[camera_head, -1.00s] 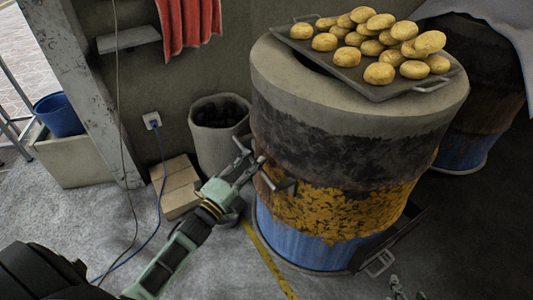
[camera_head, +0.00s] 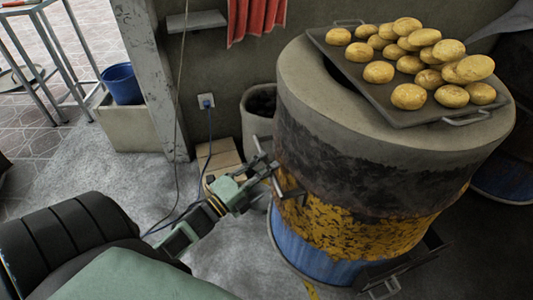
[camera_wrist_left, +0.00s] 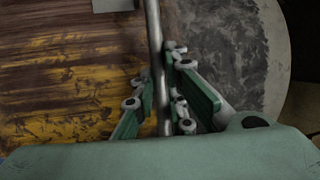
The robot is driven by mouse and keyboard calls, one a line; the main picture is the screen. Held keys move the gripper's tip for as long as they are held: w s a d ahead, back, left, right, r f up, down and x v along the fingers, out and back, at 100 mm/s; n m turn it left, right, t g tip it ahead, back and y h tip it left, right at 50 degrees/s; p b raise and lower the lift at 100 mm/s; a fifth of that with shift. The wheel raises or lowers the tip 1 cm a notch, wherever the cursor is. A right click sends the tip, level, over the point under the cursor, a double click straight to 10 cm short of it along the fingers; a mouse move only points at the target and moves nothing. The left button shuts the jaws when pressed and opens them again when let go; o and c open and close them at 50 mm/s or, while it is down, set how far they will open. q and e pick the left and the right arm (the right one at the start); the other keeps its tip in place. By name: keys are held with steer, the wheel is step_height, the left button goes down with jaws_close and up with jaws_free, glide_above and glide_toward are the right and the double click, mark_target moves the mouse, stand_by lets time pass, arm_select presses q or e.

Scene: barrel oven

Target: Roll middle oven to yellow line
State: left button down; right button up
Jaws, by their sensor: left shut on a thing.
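The barrel oven (camera_head: 370,150) stands upright in the middle right of the head view, with a concrete top, a dark band, worn yellow paint and a blue base. My left gripper (camera_head: 268,176) is shut on the metal bar handle (camera_head: 290,188) on the oven's left side. In the left wrist view the bar (camera_wrist_left: 157,70) runs between the fingers (camera_wrist_left: 160,95), close to the yellow and dark oven wall (camera_wrist_left: 70,80). A short piece of the yellow line (camera_head: 311,290) shows on the floor at the oven's lower left; the rest is hidden. My right gripper is not in view.
A tray (camera_head: 330,45) of potato-like buns lies on the oven top. A bin of dark lumps (camera_head: 255,125) and cardboard (camera_head: 218,160) stand behind the gripper. Another barrel (camera_head: 505,175) is at the right edge. A blue cable (camera_head: 209,135) hangs to the floor.

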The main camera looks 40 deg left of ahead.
arm_select(q)
steer(key=shift+w+a+r, duration=0.2)
steer(key=shift+a+r, duration=0.1)
steer(key=c, duration=2.2)
jaws_free()
steer(key=o, duration=0.4)
steer(key=shift+w+f, duration=0.2)
steer(key=shift+s+d, duration=0.1)
steer(key=shift+d, duration=0.05)
steer(key=shift+s+f, duration=0.1)
steer(key=shift+s, duration=0.05)
steer(key=v, duration=1.1)
steer(key=shift+s, duration=0.4)
steer(key=shift+w, duration=0.1)
